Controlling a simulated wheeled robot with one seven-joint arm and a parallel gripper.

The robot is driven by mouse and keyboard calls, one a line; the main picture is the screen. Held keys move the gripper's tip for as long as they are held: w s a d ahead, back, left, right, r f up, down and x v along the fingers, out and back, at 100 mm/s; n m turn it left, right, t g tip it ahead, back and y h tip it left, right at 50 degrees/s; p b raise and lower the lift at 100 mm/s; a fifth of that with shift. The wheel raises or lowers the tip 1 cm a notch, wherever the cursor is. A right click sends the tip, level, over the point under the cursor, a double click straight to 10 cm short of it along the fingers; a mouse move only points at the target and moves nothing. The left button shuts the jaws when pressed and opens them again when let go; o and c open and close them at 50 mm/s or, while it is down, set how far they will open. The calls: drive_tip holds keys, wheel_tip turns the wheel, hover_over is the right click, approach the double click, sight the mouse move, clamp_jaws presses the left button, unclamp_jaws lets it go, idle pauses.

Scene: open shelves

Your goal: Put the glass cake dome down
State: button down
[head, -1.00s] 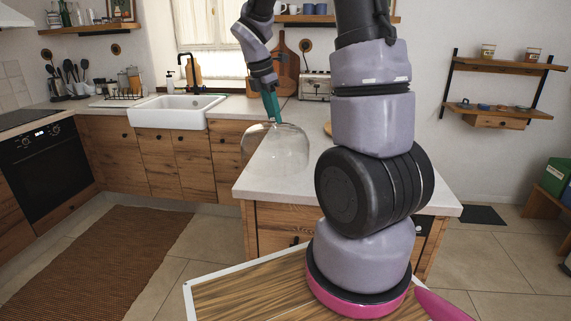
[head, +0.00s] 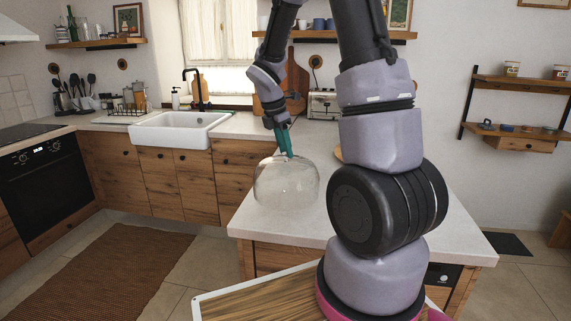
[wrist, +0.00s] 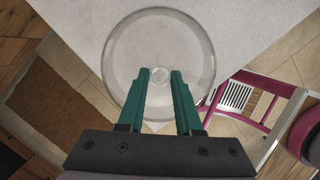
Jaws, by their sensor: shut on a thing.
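The glass cake dome (head: 286,187) is clear and rounded, upright, at the left side of the white counter (head: 268,220) in the head view. My gripper (head: 286,152) is above it, its teal fingers pointing down and shut on the knob at the dome's top. In the wrist view the dome (wrist: 158,55) shows as a clear round shape beyond my gripper (wrist: 160,77), with the knob between the fingertips. Its base looks level with the countertop, but I cannot tell whether it touches.
A white sink (head: 180,128) is on the back counter at left. A cutting board (head: 297,85) and a toaster (head: 322,104) stand at the back. Wall shelves (head: 512,112) are at right. The counter around the dome looks mostly clear.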

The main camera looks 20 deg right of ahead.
sight(285, 160)
drive_tip(key=shift+f, duration=1.9)
drive_tip(key=c, duration=0.6)
unclamp_jaws()
drive_tip(key=shift+f, duration=0.1)
drive_tip(key=w+v, duration=0.1)
drive_tip(key=v, duration=1.1)
drive_tip(key=s+a+r+m+t+y, duration=0.1)
drive_tip(key=s+r+m+t, duration=0.1)
drive_tip(key=s+r+m, duration=0.2)
drive_tip(key=s+a+r+m+t+y, duration=0.1)
drive_tip(key=s+r+m, duration=0.4)
drive_tip(key=s+m, duration=0.5)
drive_tip(key=s+a+r+m+t+y, duration=0.2)
drive_tip(key=s+r+m, duration=0.3)
drive_tip(key=m, duration=0.5)
drive_tip(key=shift+s+r+t+y, duration=0.1)
drive_tip(key=shift+s+t+y, duration=0.5)
drive_tip(key=shift+s+t, duration=0.35)
